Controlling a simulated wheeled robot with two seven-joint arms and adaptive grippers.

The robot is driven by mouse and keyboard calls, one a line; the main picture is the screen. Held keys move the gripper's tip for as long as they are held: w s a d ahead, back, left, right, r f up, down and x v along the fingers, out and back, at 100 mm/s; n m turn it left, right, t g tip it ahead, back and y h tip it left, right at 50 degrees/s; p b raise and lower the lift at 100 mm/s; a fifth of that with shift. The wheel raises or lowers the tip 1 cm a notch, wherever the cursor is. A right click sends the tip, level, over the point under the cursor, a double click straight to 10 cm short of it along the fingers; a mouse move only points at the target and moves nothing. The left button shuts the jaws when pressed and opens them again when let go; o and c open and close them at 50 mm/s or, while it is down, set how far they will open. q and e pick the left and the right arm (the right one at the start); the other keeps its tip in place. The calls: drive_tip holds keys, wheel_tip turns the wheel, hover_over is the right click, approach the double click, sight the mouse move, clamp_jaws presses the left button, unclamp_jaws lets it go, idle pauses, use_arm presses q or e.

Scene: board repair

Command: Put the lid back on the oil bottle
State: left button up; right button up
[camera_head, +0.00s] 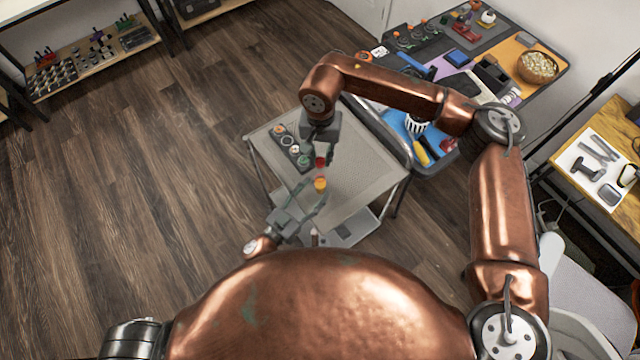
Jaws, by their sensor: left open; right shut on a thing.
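My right gripper (322,158) points down above the small grey table (350,170). It is shut on a small red piece (320,162), which looks like the lid. Just below it in the picture is a small orange-yellow piece (320,185), which may be the oil bottle's top. A gap or pale part shows between the two, and I cannot tell whether they touch. My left gripper (316,199) is open, with its fingers close beside the orange-yellow piece. The bottle's body is too small and covered to make out.
A dark tray with several round items (291,147) lies on the table's left part. The table's right part is bare. A cluttered workbench (400,85) with a bowl (537,67) stands behind, and a wooden desk (570,150) is at right. Floor is free at left.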

sight(316, 189)
use_arm(q)
drive_tip(key=shift+x, duration=1.85)
clamp_jaws()
